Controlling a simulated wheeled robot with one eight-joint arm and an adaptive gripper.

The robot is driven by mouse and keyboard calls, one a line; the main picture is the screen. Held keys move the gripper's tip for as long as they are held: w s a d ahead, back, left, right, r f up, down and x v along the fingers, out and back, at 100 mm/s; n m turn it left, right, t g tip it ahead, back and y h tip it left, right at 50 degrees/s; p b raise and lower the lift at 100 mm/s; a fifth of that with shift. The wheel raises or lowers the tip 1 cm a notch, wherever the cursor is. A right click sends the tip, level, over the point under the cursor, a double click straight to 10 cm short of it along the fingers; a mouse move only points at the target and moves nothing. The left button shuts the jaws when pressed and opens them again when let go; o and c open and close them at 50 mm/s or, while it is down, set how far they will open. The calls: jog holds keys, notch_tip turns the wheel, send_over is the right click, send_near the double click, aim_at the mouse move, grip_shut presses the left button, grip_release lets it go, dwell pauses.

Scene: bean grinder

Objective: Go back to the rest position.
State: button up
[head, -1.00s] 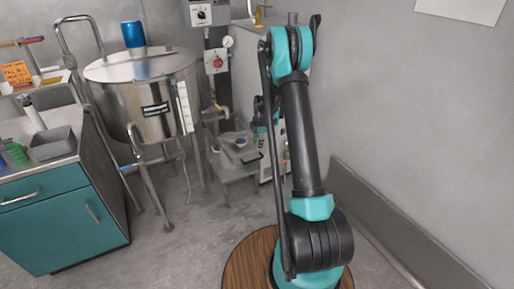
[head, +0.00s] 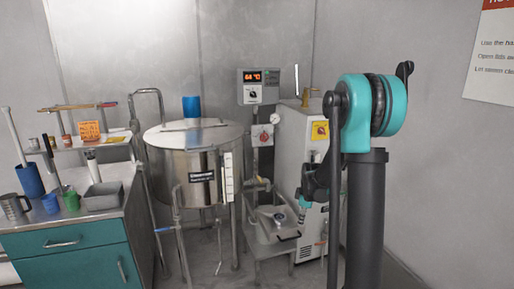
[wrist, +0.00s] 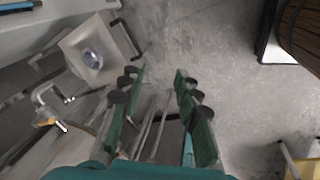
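My gripper (wrist: 159,74) shows in the wrist view with its two green-padded fingers well apart. Nothing is between the fingers; grey floor and thin metal legs or pipes show beyond them. In the head view my black and teal arm stands at the right. A teal and black part of its far end shows behind the upright link, in front of the white machine, but the fingers cannot be made out there.
A low stand (head: 265,240) bearing a small round item is beside a white machine (head: 293,150). A teal cabinet (head: 80,262) with cups is at left.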

jog(key=s+r+m+t, duration=0.1)
jog(key=s+m, duration=1.3)
jog(key=s, duration=1.5)
jog(key=shift+a+r, duration=0.2)
jog(key=shift+r, duration=0.45)
